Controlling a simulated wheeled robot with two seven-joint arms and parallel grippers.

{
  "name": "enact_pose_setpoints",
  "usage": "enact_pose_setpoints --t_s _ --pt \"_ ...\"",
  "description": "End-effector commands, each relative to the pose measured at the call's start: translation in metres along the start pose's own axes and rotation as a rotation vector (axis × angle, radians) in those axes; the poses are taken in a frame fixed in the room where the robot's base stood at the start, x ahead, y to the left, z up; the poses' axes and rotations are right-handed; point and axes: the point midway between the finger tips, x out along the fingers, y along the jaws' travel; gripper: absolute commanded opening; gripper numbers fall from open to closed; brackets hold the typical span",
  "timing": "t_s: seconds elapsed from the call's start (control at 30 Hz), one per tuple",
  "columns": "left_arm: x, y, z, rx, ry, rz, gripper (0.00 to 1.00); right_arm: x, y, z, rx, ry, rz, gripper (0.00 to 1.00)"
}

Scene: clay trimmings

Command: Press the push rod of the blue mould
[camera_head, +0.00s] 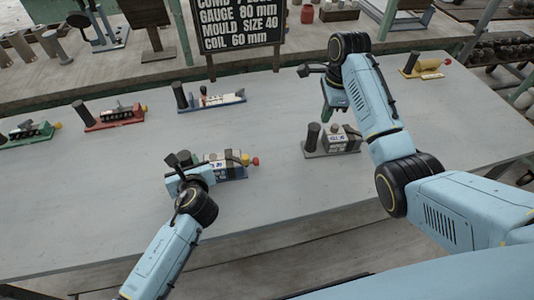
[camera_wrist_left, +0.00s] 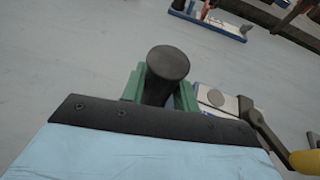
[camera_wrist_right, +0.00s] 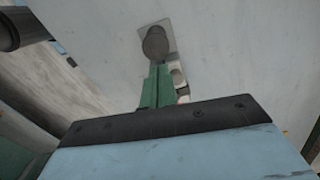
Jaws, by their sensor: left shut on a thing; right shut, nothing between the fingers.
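A mould with a blue base (camera_head: 226,178) lies on the table front, with a white label and a yellow and red knob (camera_head: 255,161) at its right end. My left gripper (camera_head: 183,163) is shut on a black upright cylinder at this mould's left end; the cylinder (camera_wrist_left: 167,65) stands between the green fingers in the left wrist view. Part of the mould (camera_wrist_left: 217,98) shows to its right, with a dark lever and yellow part (camera_wrist_left: 305,161). My right gripper (camera_head: 328,103) is shut and empty above the grey mould (camera_head: 340,139); its green fingers (camera_wrist_right: 158,85) show pressed together.
Another blue-based mould (camera_head: 212,101) lies further back, with a red mould (camera_head: 115,117) and green mould (camera_head: 27,133) to its left. A yellow mould (camera_head: 427,69) lies at the far right. A black sign (camera_head: 240,25) stands behind.

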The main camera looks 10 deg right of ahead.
Motion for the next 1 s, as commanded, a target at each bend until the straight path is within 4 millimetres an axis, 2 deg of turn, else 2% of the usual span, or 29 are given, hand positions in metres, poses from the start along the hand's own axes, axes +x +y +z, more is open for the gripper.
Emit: enact_pose_setpoints --t_s 0.03,0.1,0.2,0.3,0.73,0.87,1.0 --pt "0.0 0.002 -0.007 0.002 0.014 0.004 0.0 0.007 0.011 0.022 -0.03 -0.081 0.016 0.0" --pt "0.0 0.002 -0.007 0.002 0.014 0.004 0.0 0.011 0.023 0.047 -0.072 -0.17 0.034 0.0" --pt "0.0 0.002 -0.008 0.002 0.014 0.005 0.0 0.013 0.036 0.069 -0.114 -0.258 0.051 0.0" --pt "0.0 0.002 -0.008 0.002 0.014 0.005 0.0 0.013 0.043 0.081 -0.136 -0.305 0.06 0.0" --pt "0.0 0.002 -0.008 0.003 0.015 0.005 0.0 0.016 0.045 0.084 -0.143 -0.316 0.063 0.0" --pt "0.0 0.002 -0.008 0.003 0.015 0.005 0.0 0.029 0.046 0.088 -0.143 -0.315 0.067 0.0" --pt "0.0 0.002 -0.008 0.003 0.015 0.005 0.0 0.054 0.049 0.096 -0.143 -0.314 0.067 0.0"
